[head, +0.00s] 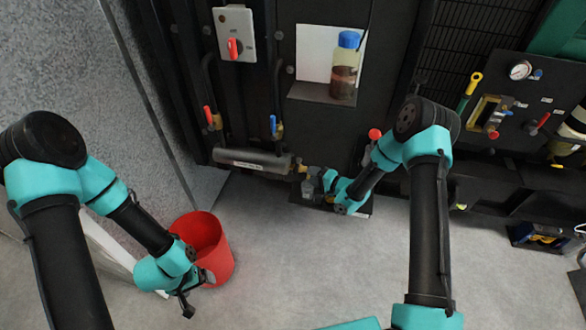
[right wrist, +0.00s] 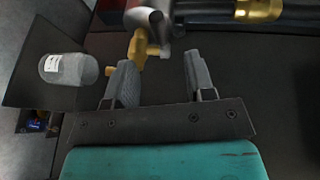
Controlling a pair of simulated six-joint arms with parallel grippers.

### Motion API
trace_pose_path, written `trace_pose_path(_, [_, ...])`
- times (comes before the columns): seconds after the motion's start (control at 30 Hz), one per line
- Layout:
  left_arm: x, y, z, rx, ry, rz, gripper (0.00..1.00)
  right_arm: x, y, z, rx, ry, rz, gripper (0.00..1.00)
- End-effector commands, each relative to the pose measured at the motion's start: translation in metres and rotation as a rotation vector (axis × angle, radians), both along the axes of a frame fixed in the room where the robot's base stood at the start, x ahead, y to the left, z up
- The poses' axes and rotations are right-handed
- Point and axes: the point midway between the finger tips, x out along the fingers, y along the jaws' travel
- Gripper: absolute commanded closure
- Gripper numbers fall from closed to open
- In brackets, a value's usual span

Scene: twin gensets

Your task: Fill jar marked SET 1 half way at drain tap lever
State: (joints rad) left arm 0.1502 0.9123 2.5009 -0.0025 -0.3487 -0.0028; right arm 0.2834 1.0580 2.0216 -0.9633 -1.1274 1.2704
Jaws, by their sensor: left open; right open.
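My right gripper (head: 316,183) is open and empty close to a brass drain tap (head: 302,170) at the end of a grey pipe. In the right wrist view its open fingers (right wrist: 158,62) point at the tap, whose brass body (right wrist: 140,46) and grey lever (right wrist: 150,22) show just beyond the left finger. A clear grey-looking jar (right wrist: 62,69) with a white label stands on a dark plate left of the fingers, apart from them; its label is unreadable. A blue-capped jar (head: 345,68) with dark liquid stands on a shelf. My left gripper (head: 190,292) is open and empty beside a red bucket.
Red (head: 209,116) and blue (head: 273,124) valve levers, a red-knobbed switch box (head: 235,34) and a gauge panel (head: 515,100) line the machine. The middle floor is clear.

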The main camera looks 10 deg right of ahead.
Motion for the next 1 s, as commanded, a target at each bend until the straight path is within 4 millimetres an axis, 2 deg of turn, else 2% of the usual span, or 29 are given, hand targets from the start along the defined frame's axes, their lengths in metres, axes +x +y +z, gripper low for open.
trace_pose_path(0.3, [0.000, 0.000, 0.000, 0.000, 0.000, 0.000, 0.12, 0.040, 0.038, -0.010, -0.001, -0.002, 0.002, 0.50])
trace_pose_path(0.53, [0.000, 0.000, 0.000, 0.000, 0.000, 0.000, 0.12, 0.064, 0.059, -0.016, -0.001, 0.000, 0.001, 0.50])
trace_pose_path(0.7, [0.000, 0.000, 0.000, 0.000, 0.000, 0.000, 0.12, 0.072, 0.066, -0.018, 0.000, 0.000, 0.000, 0.50])
trace_pose_path(1.0, [0.000, 0.000, 0.000, 0.000, 0.000, 0.000, 0.12, 0.073, 0.067, -0.018, 0.000, 0.000, 0.000, 0.51])
